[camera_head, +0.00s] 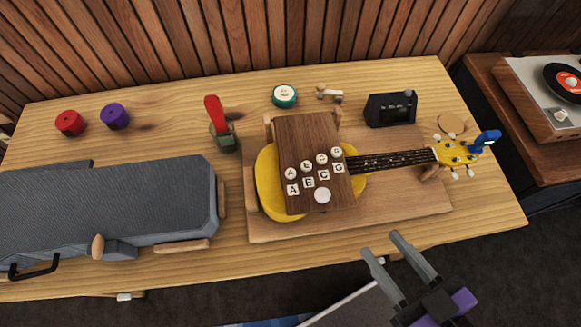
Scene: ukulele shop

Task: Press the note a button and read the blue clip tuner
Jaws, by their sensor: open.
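A yellow ukulele (270,190) lies on a wooden board, its neck pointing right. A dark wooden panel (316,133) sits over its body. The panel has a row of round white lettered buttons above square tiles reading A, E, C, G. The note A button (290,173) is the leftmost round one. A larger plain white button (322,196) is below the tiles. The blue clip tuner (487,139) is on the headstock at the right; its reading is not legible. My gripper (382,247) is open and empty, in front of the table's front edge, apart from the panel.
A grey case (110,200) fills the left of the table. Red (70,122) and purple (115,116) pieces, a red-handled tool (214,110), a teal round item (284,95) and a black box (390,108) stand behind. A record player (550,100) is at right.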

